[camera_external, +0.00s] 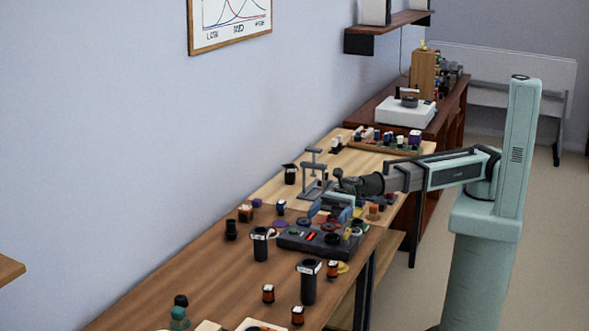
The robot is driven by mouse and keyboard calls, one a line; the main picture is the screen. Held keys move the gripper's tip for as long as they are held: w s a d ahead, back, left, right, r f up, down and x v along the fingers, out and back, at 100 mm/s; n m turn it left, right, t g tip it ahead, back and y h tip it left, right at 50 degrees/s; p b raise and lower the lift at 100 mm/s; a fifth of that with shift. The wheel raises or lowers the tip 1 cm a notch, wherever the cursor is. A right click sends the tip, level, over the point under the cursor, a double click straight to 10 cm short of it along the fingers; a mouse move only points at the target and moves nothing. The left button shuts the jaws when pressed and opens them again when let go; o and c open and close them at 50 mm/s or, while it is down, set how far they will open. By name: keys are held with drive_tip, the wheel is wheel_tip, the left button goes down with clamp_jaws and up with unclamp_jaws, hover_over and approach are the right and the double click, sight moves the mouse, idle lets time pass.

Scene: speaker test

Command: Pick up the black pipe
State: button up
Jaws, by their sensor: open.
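Two upright black cylinders stand on the wooden table in the external view, a taller one (309,285) near the front right edge and a shorter one (260,246) further back and left. A small dark piece (231,230) stands further left by the wall. I cannot tell which of these is the pipe. My gripper (331,214) is open, above or beside the back of a dark flat device, apart from both cylinders. Its fingertips are small and partly mixed with the clutter behind, and I see nothing clearly held between them.
The dark device (300,240) with coloured buttons lies between my gripper and the taller cylinder. A grey stand (314,178) rises behind my gripper. Small orange-and-black parts (268,294) stand near the front. The table's left middle (200,275) is fairly clear.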

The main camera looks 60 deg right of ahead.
approach(305, 269)
drive_tip(key=a, duration=0.9)
drive_tip(key=shift+w, duration=0.1)
drive_tip(key=shift+r, duration=0.1)
drive_tip(key=c, duration=1.4)
